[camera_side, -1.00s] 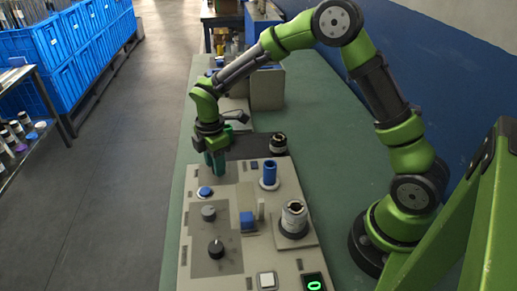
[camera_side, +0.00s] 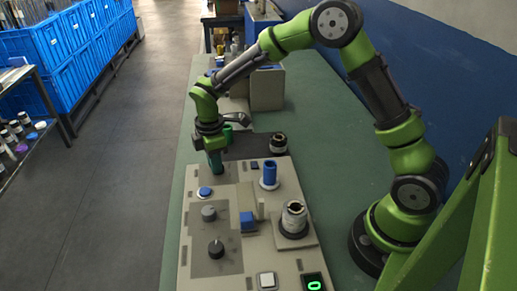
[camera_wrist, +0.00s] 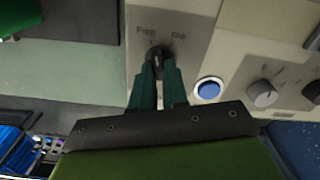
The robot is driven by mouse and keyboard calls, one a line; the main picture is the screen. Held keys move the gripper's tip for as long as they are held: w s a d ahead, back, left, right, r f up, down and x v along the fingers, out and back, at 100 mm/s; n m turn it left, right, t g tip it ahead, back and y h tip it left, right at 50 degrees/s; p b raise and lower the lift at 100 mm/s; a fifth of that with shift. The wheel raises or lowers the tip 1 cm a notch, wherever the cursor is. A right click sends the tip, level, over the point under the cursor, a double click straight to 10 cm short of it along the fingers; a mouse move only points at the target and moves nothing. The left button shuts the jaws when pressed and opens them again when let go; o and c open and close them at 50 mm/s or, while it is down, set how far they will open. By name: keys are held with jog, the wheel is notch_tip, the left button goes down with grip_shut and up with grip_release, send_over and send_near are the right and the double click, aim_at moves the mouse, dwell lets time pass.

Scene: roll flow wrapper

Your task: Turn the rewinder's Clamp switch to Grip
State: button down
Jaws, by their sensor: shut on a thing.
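The Clamp switch (camera_wrist: 157,50) is a small dark knob on the pale panel, seen in the wrist view between the labels "Free" on the left and what looks like "Grip" on the right. My gripper (camera_wrist: 158,64) has its two green fingers shut on the knob from either side. The fingers hide most of the knob, and I cannot tell exactly where it points. In the side view my gripper (camera_side: 216,168) is down at the far left end of the control panel (camera_side: 183,237), and the switch is hidden behind its fingers.
A blue post (camera_side: 269,173) and a metal spindle (camera_side: 293,217) stand to the right. A green display reads 0 (camera_side: 313,283).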

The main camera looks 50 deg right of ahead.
jog(key=m, duration=0.5)
jog(key=shift+w+d, duration=0.1)
jog(key=shift+w, duration=0.05)
jog(key=shift+d+m, duration=0.15)
jog(key=shift+m, duration=2.15)
jog(key=c, duration=1.1)
grip_release()
jog(key=shift+c, duration=0.2)
jog(key=shift+r, duration=0.1)
notch_tip(320, 180, up, 17)
